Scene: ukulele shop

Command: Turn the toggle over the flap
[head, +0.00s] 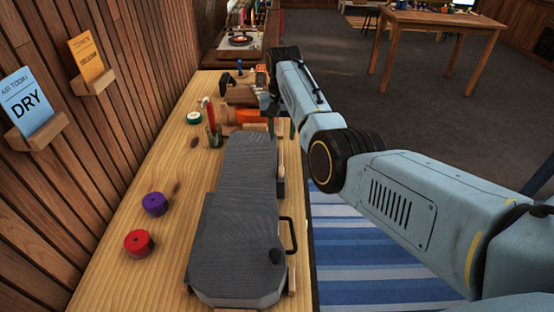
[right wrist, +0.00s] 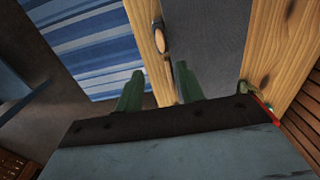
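A grey case (head: 235,215) lies shut on the bench, with a dark handle (head: 289,235) on its right side and a small dark knob (head: 276,256) near its near right corner. I cannot tell whether this knob is the toggle, and no separate flap can be made out. My right gripper (head: 270,126) is at the far end of the case, small and partly hidden. In the right wrist view its green fingers (right wrist: 158,88) are apart with nothing between them. My left gripper is out of view.
A wooden wall (head: 110,130) bounds the left. A striped rug (head: 365,260) covers the floor at right.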

